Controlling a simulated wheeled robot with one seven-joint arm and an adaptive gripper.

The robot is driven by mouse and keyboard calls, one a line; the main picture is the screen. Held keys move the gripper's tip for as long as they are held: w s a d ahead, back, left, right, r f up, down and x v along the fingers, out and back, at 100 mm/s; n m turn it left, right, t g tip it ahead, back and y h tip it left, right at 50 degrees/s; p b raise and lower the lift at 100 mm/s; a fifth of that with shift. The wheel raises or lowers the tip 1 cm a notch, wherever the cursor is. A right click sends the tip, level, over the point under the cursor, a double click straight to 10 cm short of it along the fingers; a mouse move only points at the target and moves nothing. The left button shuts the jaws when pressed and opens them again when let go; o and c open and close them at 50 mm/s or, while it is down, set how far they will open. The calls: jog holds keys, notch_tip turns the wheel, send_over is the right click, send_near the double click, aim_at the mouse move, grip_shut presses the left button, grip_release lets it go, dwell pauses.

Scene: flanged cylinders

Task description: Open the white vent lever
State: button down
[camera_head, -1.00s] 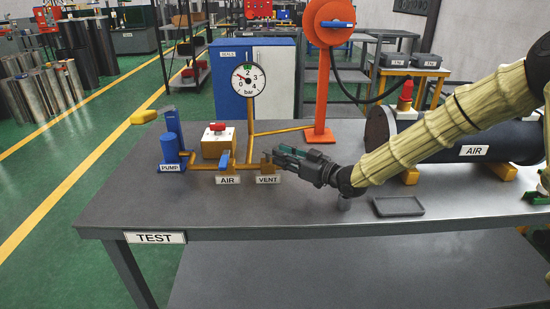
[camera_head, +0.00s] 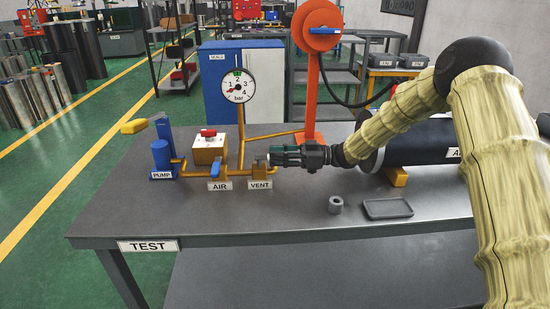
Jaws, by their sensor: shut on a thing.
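The vent valve (camera_head: 260,167) is a brass fitting at the right end of the brass pipe, behind the VENT label (camera_head: 260,185). My gripper (camera_head: 273,156) lies level just above this fitting, coming from the right, with its fingers closed at the valve's top. The white vent lever itself is not clearly visible; the fingers cover where it sits, and they appear shut on it. The round pressure gauge (camera_head: 237,86) stands above the pipe, its red needle low on the left, near 1.
A grey ring (camera_head: 336,205) and a shallow tray (camera_head: 387,209) lie in front. An orange post (camera_head: 313,90) rises behind my gripper.

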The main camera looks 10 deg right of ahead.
jog(key=shift+w+r+n+g, duration=0.2)
jog(key=shift+w+n+g, duration=0.15)
jog(key=shift+g, duration=0.35)
jog(key=c, duration=1.3)
grip_release()
jog(key=shift+s+f, duration=0.1)
notch_tip(320, 180, up, 10)
